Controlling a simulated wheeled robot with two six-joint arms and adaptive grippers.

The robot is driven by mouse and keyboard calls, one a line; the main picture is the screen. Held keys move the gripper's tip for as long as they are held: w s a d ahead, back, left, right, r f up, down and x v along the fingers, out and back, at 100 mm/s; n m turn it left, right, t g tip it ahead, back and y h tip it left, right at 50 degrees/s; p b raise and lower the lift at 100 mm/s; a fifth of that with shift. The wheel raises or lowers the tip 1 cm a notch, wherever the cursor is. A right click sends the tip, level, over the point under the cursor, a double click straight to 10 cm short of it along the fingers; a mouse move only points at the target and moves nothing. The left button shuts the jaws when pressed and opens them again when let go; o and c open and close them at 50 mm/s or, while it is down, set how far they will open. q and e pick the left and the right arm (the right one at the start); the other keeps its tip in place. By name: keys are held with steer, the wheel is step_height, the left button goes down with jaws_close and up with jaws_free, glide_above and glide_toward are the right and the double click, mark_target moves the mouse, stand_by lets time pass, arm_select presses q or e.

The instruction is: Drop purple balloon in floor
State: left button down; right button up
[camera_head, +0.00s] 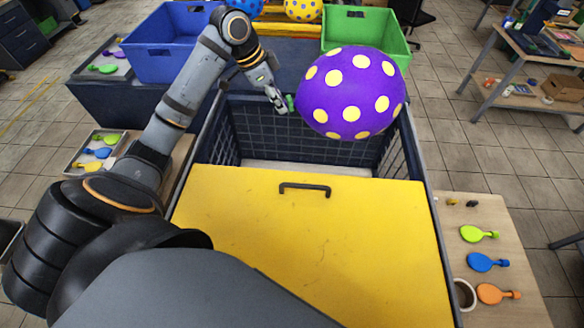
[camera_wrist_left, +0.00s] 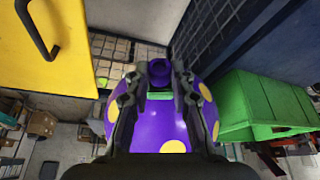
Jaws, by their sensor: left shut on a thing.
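The purple balloon (camera_head: 352,93) with yellow dots is inflated and held in the air over the far right part of the dark mesh cart. My left gripper (camera_head: 284,103) is shut on its neck end, at the balloon's left side. In the left wrist view the purple balloon (camera_wrist_left: 160,130) shows behind the fingers of my left gripper (camera_wrist_left: 159,88), with its purple nozzle between the fingertips. The tiled floor (camera_head: 490,160) shows to the right of the cart. My right gripper is not in view.
The cart has a yellow panel (camera_head: 310,245) with a black handle and dark mesh walls (camera_head: 262,130). A blue bin (camera_head: 165,55) and a green bin (camera_head: 390,45) stand behind it.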

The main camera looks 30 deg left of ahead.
arm_select(q)
steer(key=shift+s+d+f, duration=0.1)
steer(key=shift+d+f, duration=0.25)
step_height(320, 180, down, 5)
steer(key=b, duration=0.5)
steer(key=shift+a, duration=0.15)
steer(key=c, duration=1.1)
jaws_free()
steer(key=shift+a, duration=0.1)
steer(key=v, duration=1.2)
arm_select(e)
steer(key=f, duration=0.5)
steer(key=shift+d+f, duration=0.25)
arm_select(q)
steer(key=shift+f, duration=0.1)
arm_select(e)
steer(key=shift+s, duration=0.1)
